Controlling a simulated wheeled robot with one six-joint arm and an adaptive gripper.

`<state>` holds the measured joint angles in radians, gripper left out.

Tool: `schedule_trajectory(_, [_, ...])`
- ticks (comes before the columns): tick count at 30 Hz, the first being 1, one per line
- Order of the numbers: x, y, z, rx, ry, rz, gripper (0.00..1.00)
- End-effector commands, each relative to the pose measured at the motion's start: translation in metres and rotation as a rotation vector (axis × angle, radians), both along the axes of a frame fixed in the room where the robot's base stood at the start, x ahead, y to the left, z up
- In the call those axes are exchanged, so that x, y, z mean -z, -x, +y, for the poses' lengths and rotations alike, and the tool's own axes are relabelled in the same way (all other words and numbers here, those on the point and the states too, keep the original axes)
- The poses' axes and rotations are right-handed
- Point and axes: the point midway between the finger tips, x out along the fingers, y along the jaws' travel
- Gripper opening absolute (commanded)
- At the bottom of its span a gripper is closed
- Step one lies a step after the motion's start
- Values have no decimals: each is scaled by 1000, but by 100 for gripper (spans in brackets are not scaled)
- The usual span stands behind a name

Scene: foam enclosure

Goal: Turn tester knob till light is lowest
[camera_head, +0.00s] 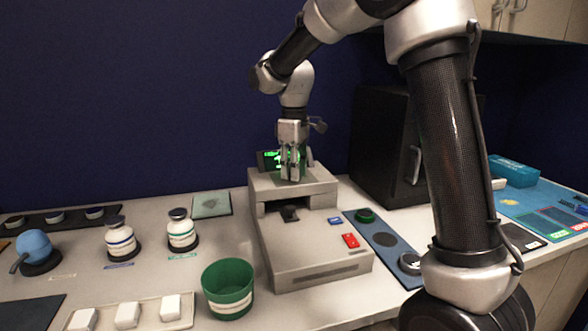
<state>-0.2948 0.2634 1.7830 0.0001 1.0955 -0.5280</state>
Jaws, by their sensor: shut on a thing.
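The tester (312,255) is a grey box on the white counter, with a raised back part, a dark slot, and blue and red buttons on its sloped front. A small dark screen (267,160) with green lit marks stands at its back, partly hidden by my gripper. My gripper (291,176) points down at the top of the tester's raised back part. Its fingers are shut on the knob there, which they hide almost wholly. I cannot read the knob's angle or the light level on the screen.
A green bin (228,290) stands close left of the tester. White bottles (181,231), a blue round bulb (34,246) and a tray of white blocks (127,316) lie further left. A blue strip (385,241) and a black cabinet (385,140) are on the right.

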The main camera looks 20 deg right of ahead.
Motion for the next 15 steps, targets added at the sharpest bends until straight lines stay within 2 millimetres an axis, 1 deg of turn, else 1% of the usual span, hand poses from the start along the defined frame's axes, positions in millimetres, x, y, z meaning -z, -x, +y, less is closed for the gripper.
schedule_trajectory(12, [-1, -1, 0, -7, 0, -3, 7])
schedule_trajectory(13, [-1, -1, 0, -7, 0, -3, 35])
schedule_trajectory(15, [-1, -1, 0, -7, 0, -3, 48])
